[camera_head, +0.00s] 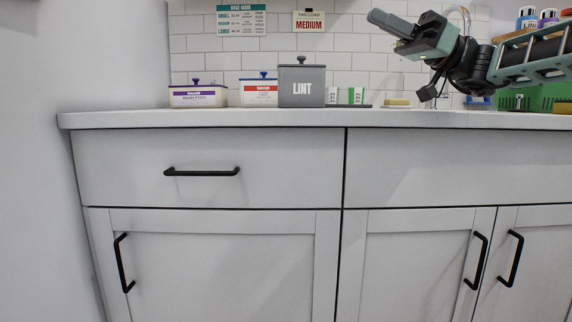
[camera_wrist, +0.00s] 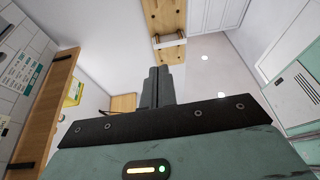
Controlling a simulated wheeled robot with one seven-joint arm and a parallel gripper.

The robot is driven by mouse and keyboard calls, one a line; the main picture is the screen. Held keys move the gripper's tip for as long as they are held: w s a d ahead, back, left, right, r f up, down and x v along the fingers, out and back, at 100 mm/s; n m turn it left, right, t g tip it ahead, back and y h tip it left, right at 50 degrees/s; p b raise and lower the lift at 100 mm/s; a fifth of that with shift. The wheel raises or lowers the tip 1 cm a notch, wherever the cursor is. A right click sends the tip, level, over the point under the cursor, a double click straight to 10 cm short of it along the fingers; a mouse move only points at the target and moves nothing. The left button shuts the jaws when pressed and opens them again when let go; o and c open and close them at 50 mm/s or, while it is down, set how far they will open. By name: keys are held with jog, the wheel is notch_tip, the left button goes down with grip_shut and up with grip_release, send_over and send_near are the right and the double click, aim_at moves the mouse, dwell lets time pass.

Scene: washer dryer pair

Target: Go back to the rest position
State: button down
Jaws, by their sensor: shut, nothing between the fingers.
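My gripper (camera_head: 390,22) is in the upper right of the head view, raised above the counter and pointing to the left. Its fingers are together with nothing between them. The shut fingers also show in the middle of the wrist view (camera_wrist: 157,88). The gripper is apart from the counter and everything on it. My arm reaches in from the right edge of the head view.
A white counter (camera_head: 215,117) holds a grey LINT bin (camera_head: 302,95), a purple-labelled box (camera_head: 198,97), a red-labelled box (camera_head: 259,92) and a green crate (camera_head: 540,97). Black-handled drawers and doors are below. Open air lies left of my gripper.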

jog(key=s+a+f+m+h+p, duration=0.1)
jog(key=s+a+f+m+h, duration=0.2)
jog(key=a+f, duration=0.35)
jog(key=s+a+f+m+h, duration=0.2)
jog(key=s+a+f+h, duration=0.1)
jog(key=a+f, duration=0.35)
jog(key=s+a+f+m+g+h+p, duration=0.25)
jog(key=s+f+h, duration=0.35)
jog(key=s+f, duration=0.5)
jog(key=s+d+f+m+t+h+p, duration=0.1)
jog(key=s+d+f+m+t+h, duration=0.1)
jog(key=s+d+f+h, duration=0.45)
jog(key=s+d+f+m+t+h+p, duration=0.25)
jog(key=s+d+f, duration=0.45)
jog(key=f, duration=0.4)
notch_tip(320, 180, up, 38)
jog(key=p, duration=3.7)
jog(key=shift+a+h, duration=0.15)
jog(key=shift+h, duration=0.15)
jog(key=shift+f, duration=0.1)
